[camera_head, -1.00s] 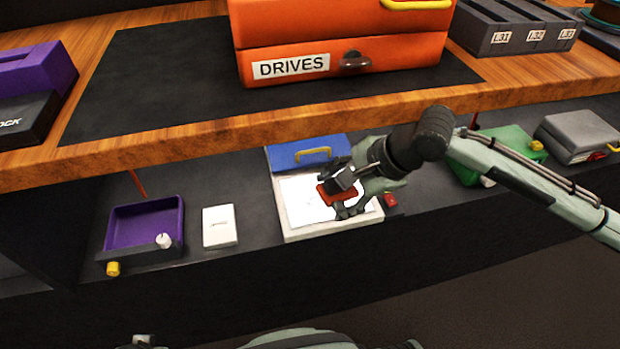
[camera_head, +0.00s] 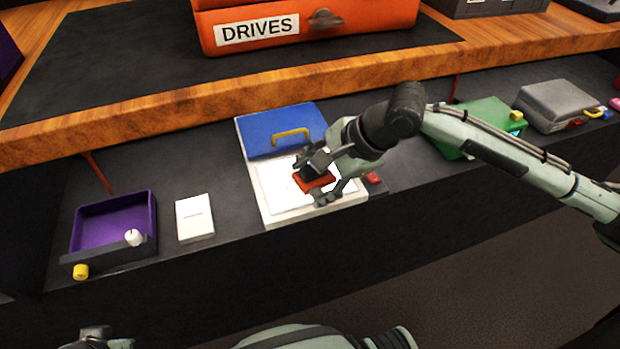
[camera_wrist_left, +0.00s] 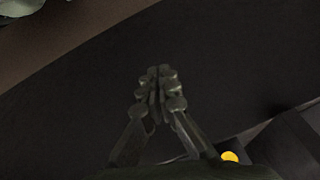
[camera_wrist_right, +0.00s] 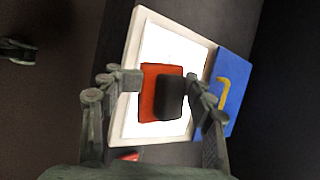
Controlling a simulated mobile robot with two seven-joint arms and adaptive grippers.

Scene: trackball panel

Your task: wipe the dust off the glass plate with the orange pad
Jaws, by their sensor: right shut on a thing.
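The glass plate (camera_head: 280,197) looks white and lies in a pale frame (camera_head: 268,217) on the lower shelf. The orange pad (camera_head: 313,181) has a dark grip block on top and is over the right part of the plate. My right gripper (camera_head: 318,176) is shut on the pad's block. In the right wrist view, the pad (camera_wrist_right: 148,95) lies between the fingers, over the white plate (camera_wrist_right: 165,45). I cannot tell whether it touches the glass. A few faint marks show on the plate; the gripper hides part of it. My left gripper (camera_wrist_left: 158,80) is shut and empty, low in front of the shelf.
A blue panel (camera_head: 262,124) with a yellow handle adjoins the plate's far side. A purple tray (camera_head: 112,222) and a white box (camera_head: 194,218) stand left. A green case (camera_head: 474,120) and grey case (camera_head: 556,104) stand right. The wooden upper shelf (camera_head: 150,128) overhangs behind.

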